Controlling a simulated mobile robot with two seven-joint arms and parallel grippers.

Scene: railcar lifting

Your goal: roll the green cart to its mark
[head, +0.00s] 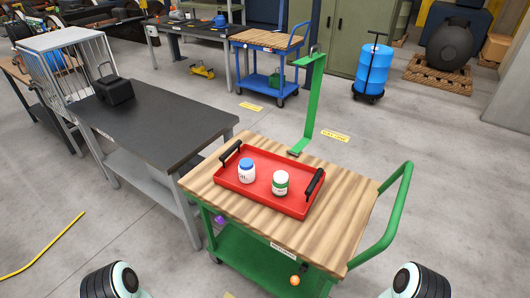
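The green cart (362,195) stands in front of me, with a striped wooden top, a lower green shelf (250,255) and a looped green push handle (408,180) on its right. A red tray (240,187) with two black handles lies on top and holds a blue-capped white bottle (247,172) and a white bottle with a green label (280,184). Yellow floor labels lie beyond the cart (335,135) and near the blue cart (251,106); their text is too small to read surely. Parts of both my arms show at the bottom edge, but neither gripper is visible.
A dark-topped table (165,115) with a black case (113,90) stands close to the cart's left. A tall green bracket (311,90) rises at the cart's far edge. A blue cart (262,40) and blue drum (372,70) stand behind. Floor at right is clear.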

